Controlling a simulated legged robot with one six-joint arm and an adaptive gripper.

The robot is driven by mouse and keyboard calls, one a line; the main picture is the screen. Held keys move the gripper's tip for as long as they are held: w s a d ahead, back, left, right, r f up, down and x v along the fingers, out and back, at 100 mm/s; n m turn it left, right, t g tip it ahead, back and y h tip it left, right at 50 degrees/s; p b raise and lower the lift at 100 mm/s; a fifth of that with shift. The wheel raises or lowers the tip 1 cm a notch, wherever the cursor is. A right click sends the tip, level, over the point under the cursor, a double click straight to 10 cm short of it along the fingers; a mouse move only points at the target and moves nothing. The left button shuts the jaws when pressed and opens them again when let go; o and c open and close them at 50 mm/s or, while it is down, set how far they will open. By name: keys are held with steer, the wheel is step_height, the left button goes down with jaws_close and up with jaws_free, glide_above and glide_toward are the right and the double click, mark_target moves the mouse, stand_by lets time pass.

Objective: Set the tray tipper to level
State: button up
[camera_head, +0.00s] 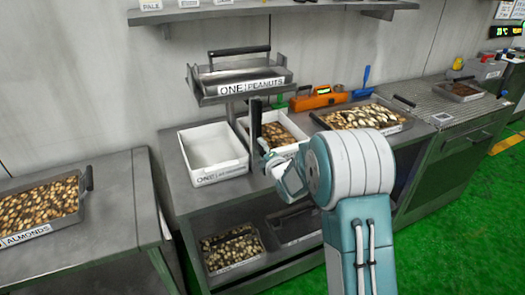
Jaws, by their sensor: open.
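The tray tipper (207,97) is a grey metal cradle on a post at the back of the bench, labelled "ONE | PEANUTS". A grey tray with a black handle (238,51) sits in it; the tray's floor looks bare where it shows. I cannot tell the exact tilt from this angle. My gripper (257,122) is open, in front of the tipper's right part and above the white bins. A dark upright piece shows at its end and overlaps the view of the post. Whether it touches the tipper is unclear.
An empty white bin (188,152) and a white bin of nuts (290,128) stand below. An orange device (318,98), blue scoop (366,77) and nut tray (360,117) are to the right. A shelf (275,9) hangs above. An almond tray (40,207) is left.

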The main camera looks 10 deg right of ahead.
steer(key=shift+r, duration=0.1)
steer(key=v, duration=1.2)
steer(key=s+d+r+m+g+h, duration=0.3)
steer(key=s+r+m+g+h, duration=0.2)
steer(key=s+r+m, duration=0.5)
steer(key=s+a+m+g, duration=0.1)
steer(key=s+m+g, duration=0.5)
steer(key=s+m, duration=0.7)
steer(key=s, duration=0.9)
steer(key=shift+a+f, duration=0.3)
